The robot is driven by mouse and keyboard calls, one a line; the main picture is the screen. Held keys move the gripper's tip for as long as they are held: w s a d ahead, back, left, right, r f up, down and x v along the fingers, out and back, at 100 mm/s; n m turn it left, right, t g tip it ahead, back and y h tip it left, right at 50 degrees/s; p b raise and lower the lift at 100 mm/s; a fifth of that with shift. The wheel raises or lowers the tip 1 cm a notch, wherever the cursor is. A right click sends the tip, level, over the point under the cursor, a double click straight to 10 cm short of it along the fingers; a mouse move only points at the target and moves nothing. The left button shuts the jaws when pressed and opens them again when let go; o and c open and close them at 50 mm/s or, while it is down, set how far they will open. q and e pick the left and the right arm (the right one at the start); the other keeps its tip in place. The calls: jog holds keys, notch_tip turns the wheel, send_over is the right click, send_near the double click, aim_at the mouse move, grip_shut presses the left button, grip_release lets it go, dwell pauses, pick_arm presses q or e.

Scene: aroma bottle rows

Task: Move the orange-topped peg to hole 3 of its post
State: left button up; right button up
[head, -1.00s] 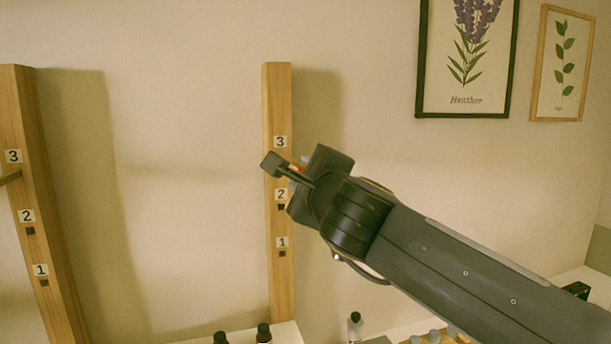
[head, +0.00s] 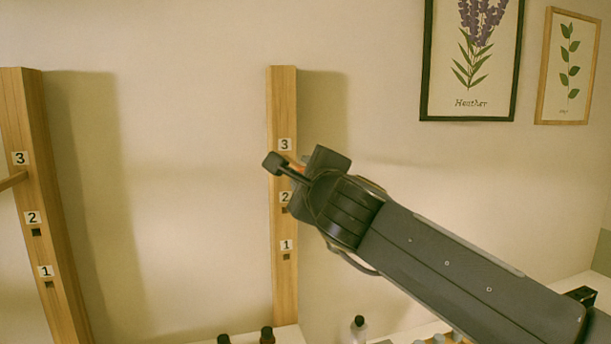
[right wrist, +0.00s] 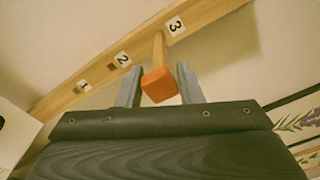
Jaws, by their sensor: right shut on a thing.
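The orange-topped peg has an orange block end (right wrist: 160,86) and a wooden shaft. In the right wrist view its shaft runs to the post (right wrist: 95,82) beside label 3, where hole 3 lies; how deep it sits is hard to tell. Holes 2 and 1 of this post look empty. In the head view the post (head: 284,105) stands upright mid-picture, with my right gripper (head: 285,170) in front of it between labels 3 and 2, hiding hole 3 and most of the peg. The right gripper is shut on the orange end. My left gripper is out of view.
Another wooden post (head: 25,120) at the left has a peg (head: 12,181) at its hole 3. Dark-capped bottles (head: 267,335) and a clear bottle (head: 358,328) stand low on the white surface. Framed plant pictures (head: 472,112) hang on the wall, which is clear between the posts.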

jog(key=shift+x, duration=0.85)
jog(key=o, duration=1.1)
jog(key=shift+c, duration=0.2)
jog(key=shift+s+d, duration=0.1)
jog(key=shift+s, duration=0.35)
jog(key=b+v, duration=0.2)
jog(key=v, duration=0.4)
jog(key=shift+s, duration=0.4)
jog(key=shift+d, duration=0.15)
